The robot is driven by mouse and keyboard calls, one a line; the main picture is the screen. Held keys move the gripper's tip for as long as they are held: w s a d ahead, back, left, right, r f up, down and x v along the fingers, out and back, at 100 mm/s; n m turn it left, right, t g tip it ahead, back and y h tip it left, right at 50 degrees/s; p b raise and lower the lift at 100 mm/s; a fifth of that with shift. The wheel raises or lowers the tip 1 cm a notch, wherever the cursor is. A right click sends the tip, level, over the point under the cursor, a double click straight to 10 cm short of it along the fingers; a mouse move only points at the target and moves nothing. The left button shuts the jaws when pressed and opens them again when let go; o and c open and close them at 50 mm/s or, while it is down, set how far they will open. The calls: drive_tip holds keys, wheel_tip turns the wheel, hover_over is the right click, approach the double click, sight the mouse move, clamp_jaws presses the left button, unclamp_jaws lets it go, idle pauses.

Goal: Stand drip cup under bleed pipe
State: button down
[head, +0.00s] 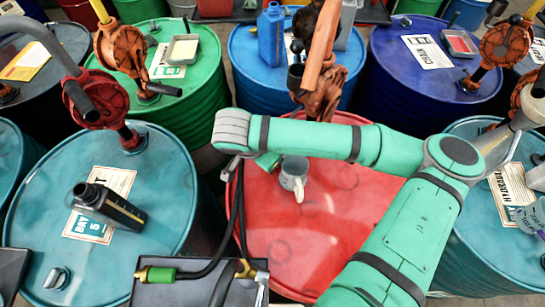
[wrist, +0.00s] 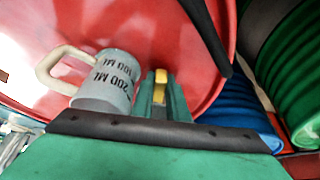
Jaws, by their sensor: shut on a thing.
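The drip cup (head: 293,172) is a small grey mug with a pale handle, over the red drum's lid in the head view. In the wrist view the cup (wrist: 106,78) shows 100 ML and 200 ML marks, with its handle to the left. My gripper (head: 269,162) is mostly hidden under my green arm, with a green tip beside the cup. In the wrist view a green finger with a yellow part shows right of the cup; the other finger is hidden. The gripper is shut on the cup. Whether the cup touches the lid is unclear. I cannot single out the bleed pipe.
The red drum (head: 345,225) carries an orange pump (head: 318,92) at its far side. Teal, green and blue drums surround it. A dark bottle (head: 108,207) lies on the left teal drum (head: 45,230). A green-and-brass fitting (head: 160,274) with black hoses is at the near edge.

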drive_tip(key=shift+f, duration=0.15)
drive_tip(key=c, duration=2)
unclamp_jaws()
drive_tip(key=shift+d+r, duration=0.1)
drive_tip(key=shift+r, duration=0.1)
drive_tip(key=shift+a+r, duration=0.2)
drive_tip(key=shift+r, duration=0.1)
drive_tip(key=v, duration=1.1)
drive_tip(key=shift+s, duration=0.2)
drive_tip(key=shift+w, duration=0.1)
